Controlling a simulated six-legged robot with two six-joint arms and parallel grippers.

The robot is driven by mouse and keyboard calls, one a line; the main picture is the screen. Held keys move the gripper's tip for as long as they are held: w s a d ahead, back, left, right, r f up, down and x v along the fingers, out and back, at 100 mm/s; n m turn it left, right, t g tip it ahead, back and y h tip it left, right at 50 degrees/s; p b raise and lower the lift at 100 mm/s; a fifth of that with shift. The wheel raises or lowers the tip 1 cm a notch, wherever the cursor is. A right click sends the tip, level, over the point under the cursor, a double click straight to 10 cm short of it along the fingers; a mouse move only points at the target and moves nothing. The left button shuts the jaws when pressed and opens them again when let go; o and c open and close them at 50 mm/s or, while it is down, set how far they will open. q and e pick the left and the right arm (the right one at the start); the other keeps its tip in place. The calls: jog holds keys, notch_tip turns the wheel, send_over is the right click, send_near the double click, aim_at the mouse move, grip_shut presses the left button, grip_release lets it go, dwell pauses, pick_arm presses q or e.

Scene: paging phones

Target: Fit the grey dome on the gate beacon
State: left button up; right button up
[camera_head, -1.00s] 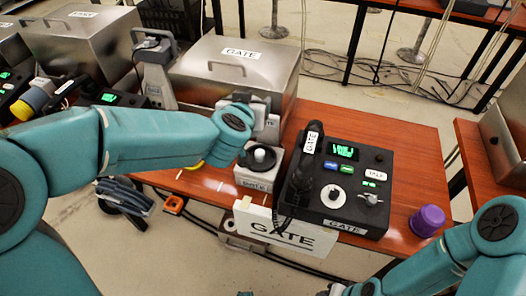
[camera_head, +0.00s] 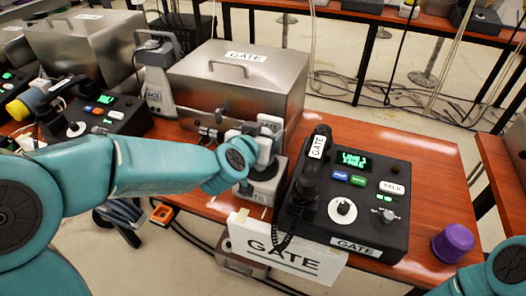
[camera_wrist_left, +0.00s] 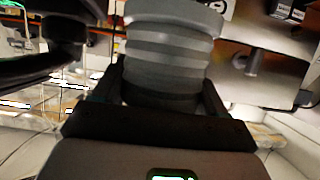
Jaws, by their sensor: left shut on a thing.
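My left gripper (camera_head: 262,148) is shut on the grey dome, just above the gate beacon (camera_head: 262,190). The beacon is a pale box-shaped base with a dark round top, standing at the table's front edge left of the gate phone console. In the left wrist view the grey dome (camera_wrist_left: 168,55) is a ribbed grey cylinder between the fingers of the gripper (camera_wrist_left: 162,95). In the head view my arm and gripper partly hide the dome and the beacon's top. I cannot tell whether dome and beacon touch. My right gripper is out of view; only its arm shows at bottom right.
The black gate console (camera_head: 345,200) with its handset (camera_head: 312,165) stands close right of the beacon. A GATE sign (camera_head: 280,248) hangs at the front edge. A steel box (camera_head: 240,85) stands behind. A purple dome (camera_head: 453,243) sits at the right front.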

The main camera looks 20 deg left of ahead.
pick_arm(q)
jog(key=shift+f+b, duration=0.95)
jog(key=shift+f, duration=1.1)
jog(key=o, duration=1.1)
jog(key=shift+w, duration=0.1)
jog(key=shift+r, duration=0.1)
jog(key=shift+d, duration=0.1)
jog(key=shift+r+p, duration=0.25)
jog(key=shift+p, duration=0.05)
jog(key=p+v, duration=0.3)
jog(key=v, duration=0.9)
